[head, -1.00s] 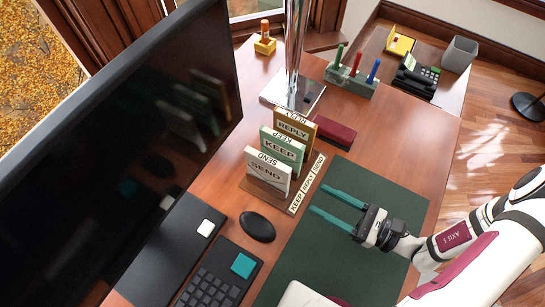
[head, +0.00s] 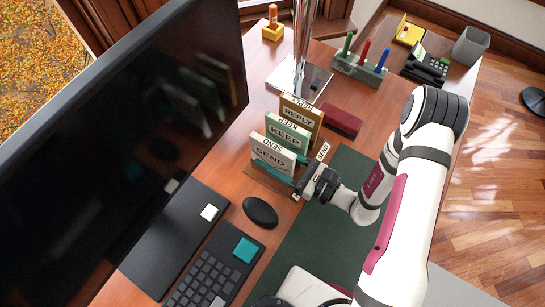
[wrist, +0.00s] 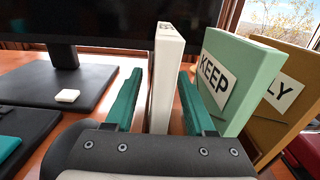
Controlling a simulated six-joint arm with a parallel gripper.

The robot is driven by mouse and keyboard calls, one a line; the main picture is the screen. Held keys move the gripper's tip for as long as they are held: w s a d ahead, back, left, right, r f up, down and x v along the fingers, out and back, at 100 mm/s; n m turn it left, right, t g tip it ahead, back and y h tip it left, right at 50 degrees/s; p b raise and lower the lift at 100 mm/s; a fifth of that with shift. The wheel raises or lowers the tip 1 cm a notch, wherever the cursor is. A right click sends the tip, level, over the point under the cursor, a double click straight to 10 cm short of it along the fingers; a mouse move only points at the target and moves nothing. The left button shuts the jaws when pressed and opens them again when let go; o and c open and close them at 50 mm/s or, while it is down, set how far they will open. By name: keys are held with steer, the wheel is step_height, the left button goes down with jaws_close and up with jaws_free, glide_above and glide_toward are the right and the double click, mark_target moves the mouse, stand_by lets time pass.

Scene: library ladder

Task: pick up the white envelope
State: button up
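The white slab marked SEND (head: 272,154), which I take for the white envelope, stands upright in front in a sorter row. Behind it stand a green one marked KEEP (head: 287,138) and a brown one marked REPLY (head: 301,115). My gripper (wrist: 160,76) is open with its teal fingers on either side of the white slab (wrist: 167,80). A gap shows between the left finger and the slab; the right finger lies between it and the green one (wrist: 232,80).
A monitor (head: 130,130) stands close on the left. A black mouse (head: 260,212) and keyboard (head: 215,270) lie in front. A dark red box (head: 342,123) and a pen holder (head: 358,70) are behind to the right. The green mat (head: 320,240) has free room.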

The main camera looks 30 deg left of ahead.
jaws_close()
